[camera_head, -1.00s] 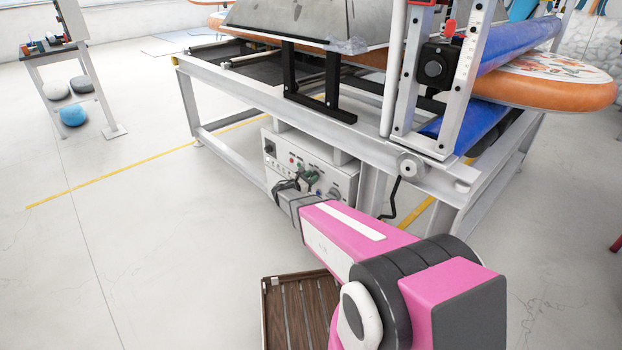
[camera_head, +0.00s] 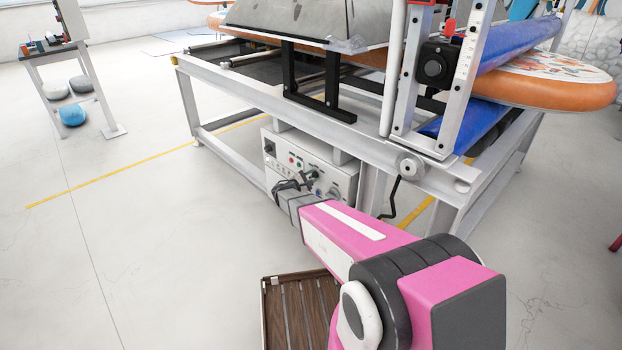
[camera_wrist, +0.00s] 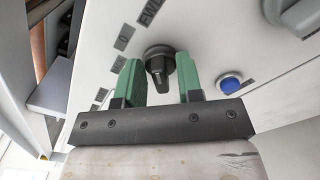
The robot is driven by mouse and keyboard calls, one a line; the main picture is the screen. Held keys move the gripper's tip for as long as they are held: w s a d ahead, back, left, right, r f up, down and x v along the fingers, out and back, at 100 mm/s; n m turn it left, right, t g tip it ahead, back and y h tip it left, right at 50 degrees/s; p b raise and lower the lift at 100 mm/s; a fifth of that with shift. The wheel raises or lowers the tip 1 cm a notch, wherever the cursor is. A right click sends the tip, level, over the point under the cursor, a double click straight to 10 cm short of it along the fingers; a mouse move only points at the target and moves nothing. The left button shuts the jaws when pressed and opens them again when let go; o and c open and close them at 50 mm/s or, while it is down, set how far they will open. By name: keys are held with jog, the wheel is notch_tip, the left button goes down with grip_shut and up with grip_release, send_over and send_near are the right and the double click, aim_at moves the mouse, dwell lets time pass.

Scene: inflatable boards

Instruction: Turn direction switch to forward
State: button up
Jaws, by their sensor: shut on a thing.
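The direction switch (camera_wrist: 158,62) is a black rotary knob on the white control panel (camera_wrist: 215,40), with its narrow grip pointing down in the wrist view. Labels sit around it; one reads like "FWD", another "0". My gripper (camera_wrist: 158,77) has its two green fingers on either side of the knob, holding it. In the head view the control panel (camera_head: 346,184) is mounted under the machine frame, and my gripper (camera_head: 291,188) is at its front. There the switch cannot be made out clearly behind my gripper.
A blue button (camera_wrist: 231,82) is right of the switch, and a larger grey knob (camera_wrist: 298,14) is at the upper right. The machine frame (camera_head: 270,110) stands over the panel. A brown slatted crate (camera_head: 297,310) is on the floor below my arm. Floor at left is open.

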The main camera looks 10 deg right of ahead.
dwell(0.4)
jog(key=o, duration=0.6)
jog(key=shift+c, duration=0.2)
jog(key=shift+s+a, duration=0.1)
jog(key=v, duration=1)
jog(key=shift+s+a, duration=0.2)
jog(key=shift+a, duration=0.05)
jog(key=s+d+r+m+g+y, duration=0.2)
jog(key=s+d+m+g+y, duration=0.2)
jog(key=s+d+m+g, duration=0.6)
jog(key=s+r+m+y, duration=0.2)
jog(key=s+m+y, duration=0.1)
jog(key=s+y, duration=0.2)
jog(key=s+a+r+m+y, duration=0.1)
jog(key=s+r+m+y, duration=0.1)
jog(key=s+y, duration=0.4)
jog(key=s+r, duration=0.1)
jog(key=s, duration=0.2)
jog(key=shift+m, duration=0.4)
